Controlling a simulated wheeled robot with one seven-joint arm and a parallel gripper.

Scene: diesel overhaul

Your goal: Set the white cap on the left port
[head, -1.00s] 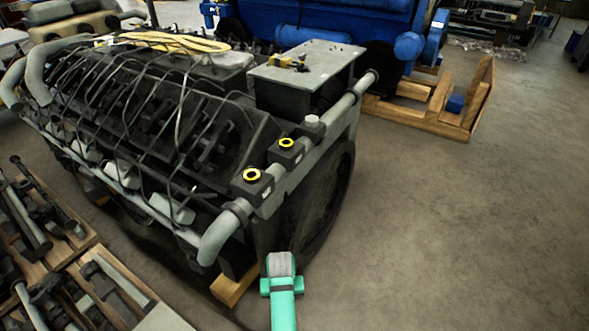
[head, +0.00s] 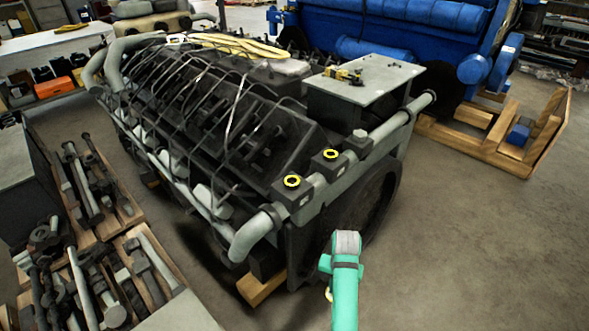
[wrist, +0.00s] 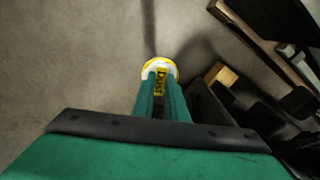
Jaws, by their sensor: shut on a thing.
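The white cap (wrist: 147,70) is round with a yellow rim and a dark-lettered yellow label. In the wrist view it sits between the fingertips of my gripper (wrist: 161,84), which is shut on it above bare floor. In the head view my green arm hides most of the gripper; a small pale-yellow bit shows at the arm's left edge. The left port (head: 292,181) is a yellow-ringed opening on a black block near the engine's front corner. A second yellow-ringed port (head: 330,154) lies behind it to the right. My gripper is apart from both, in front of the engine.
The dark engine (head: 215,125) fills the middle, with a grey pipe (head: 255,232) curving down at its near corner. A grey fitting (head: 360,138) stands beyond the ports. Pallets of parts (head: 100,205) lie at left. Open floor (head: 490,250) is at right.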

